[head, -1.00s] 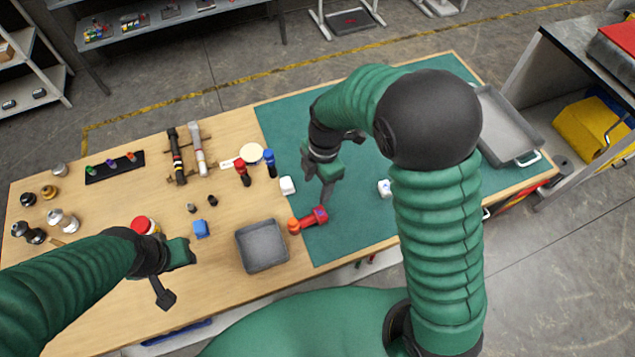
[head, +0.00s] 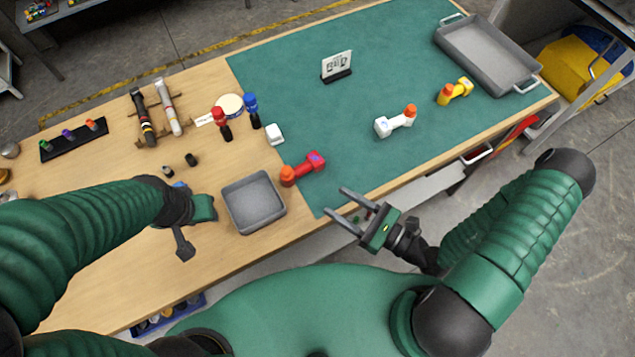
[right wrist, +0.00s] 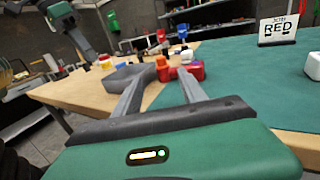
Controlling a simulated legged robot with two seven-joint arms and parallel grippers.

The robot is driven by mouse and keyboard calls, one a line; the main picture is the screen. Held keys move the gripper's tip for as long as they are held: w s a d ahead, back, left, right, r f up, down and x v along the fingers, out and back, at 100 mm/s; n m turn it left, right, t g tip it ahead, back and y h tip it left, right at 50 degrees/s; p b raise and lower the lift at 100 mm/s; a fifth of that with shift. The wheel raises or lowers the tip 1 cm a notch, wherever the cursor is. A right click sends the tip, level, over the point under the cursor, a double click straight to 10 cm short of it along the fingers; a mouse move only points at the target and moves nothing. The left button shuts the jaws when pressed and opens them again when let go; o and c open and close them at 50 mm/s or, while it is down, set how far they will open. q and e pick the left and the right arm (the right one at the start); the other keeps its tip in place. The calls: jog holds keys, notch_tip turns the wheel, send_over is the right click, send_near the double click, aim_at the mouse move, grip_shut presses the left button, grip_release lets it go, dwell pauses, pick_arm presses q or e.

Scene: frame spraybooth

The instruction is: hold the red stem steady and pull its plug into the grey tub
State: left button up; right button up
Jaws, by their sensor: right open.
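The red stem (head: 314,161) lies on the green mat's left edge, its orange plug (head: 288,175) pointing left toward the wood. The grey tub (head: 229,208) stands left of the plug, close by. My right gripper (head: 336,201) is open and empty at the table's front edge, apart from the stem and nearer to me. In the right wrist view the red stem (right wrist: 197,70) and plug (right wrist: 162,69) show beyond the open fingers, with the tub (right wrist: 118,77) to the left. My left gripper (head: 190,228) is left of the tub; its finger gap is unclear.
White (head: 388,125) and yellow (head: 452,91) stems with orange plugs lie on the mat. A card (head: 337,67), reading RED in the wrist view, stands behind. A large grey tray (head: 487,57) is far right. Red (head: 221,127) and blue (head: 252,112) upright pieces stand behind the tub.

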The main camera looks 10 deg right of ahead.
aim_at(291, 173)
jog(key=p+x, duration=0.2)
jog(key=x, duration=1.5)
jog(key=shift+f, duration=0.15)
jog(key=shift+d, duration=0.15)
jog(key=shift+d, duration=0.1)
jog(key=c, duration=0.5)
grip_shut()
